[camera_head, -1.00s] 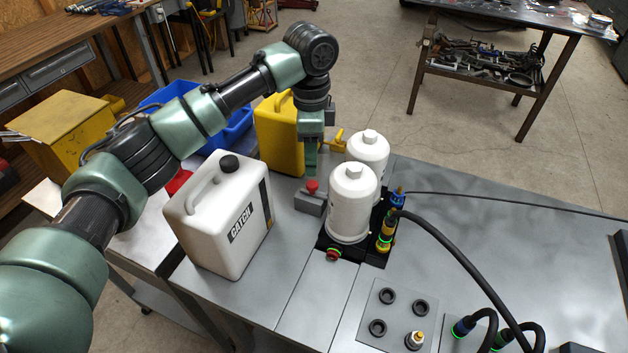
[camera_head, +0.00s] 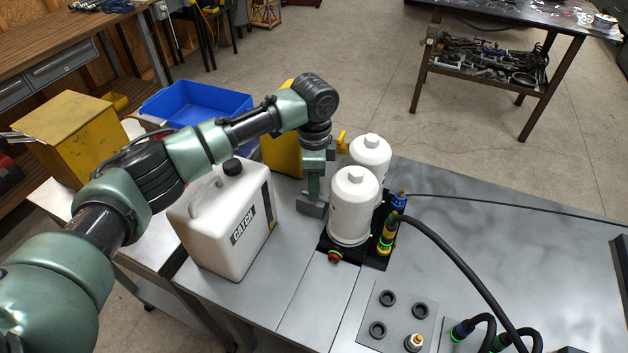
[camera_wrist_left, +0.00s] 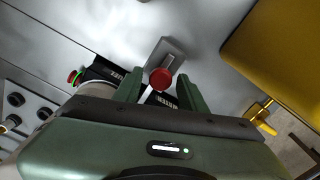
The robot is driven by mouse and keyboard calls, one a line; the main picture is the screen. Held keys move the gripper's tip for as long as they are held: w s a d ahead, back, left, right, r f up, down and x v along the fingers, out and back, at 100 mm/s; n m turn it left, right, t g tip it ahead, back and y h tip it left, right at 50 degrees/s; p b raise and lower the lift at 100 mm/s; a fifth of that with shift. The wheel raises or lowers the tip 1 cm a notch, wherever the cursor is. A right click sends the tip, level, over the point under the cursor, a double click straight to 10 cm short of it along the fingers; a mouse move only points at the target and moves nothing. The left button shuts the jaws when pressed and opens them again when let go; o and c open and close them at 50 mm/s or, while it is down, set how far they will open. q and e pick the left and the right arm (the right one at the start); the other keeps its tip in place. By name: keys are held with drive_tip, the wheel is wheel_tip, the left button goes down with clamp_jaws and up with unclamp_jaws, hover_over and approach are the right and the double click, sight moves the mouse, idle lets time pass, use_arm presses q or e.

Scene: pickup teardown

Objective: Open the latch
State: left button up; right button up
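A grey block (camera_head: 311,208) with a red knob (camera_wrist_left: 160,78) on it sits on the metal table; it may be the latch, but no label shows. In the left wrist view the knob lies between the fingertips of my left gripper (camera_wrist_left: 160,76), with gaps on both sides. The gripper is open and points down over the block. In the head view its fingers hide the knob. A second red knob with a green ring (camera_head: 335,256) is on the black base (camera_head: 375,259) of the two white canisters (camera_head: 352,206). My right gripper is not in view.
The white "CATCH" jug (camera_head: 225,222) stands left of the gripper, and a yellow jug (camera_head: 280,155) stands behind it. The canisters are close on the right. A black hose (camera_head: 455,262) crosses the table. Free table surface lies further right.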

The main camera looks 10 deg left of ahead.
use_arm(q)
clamp_jaws()
idle(1.2)
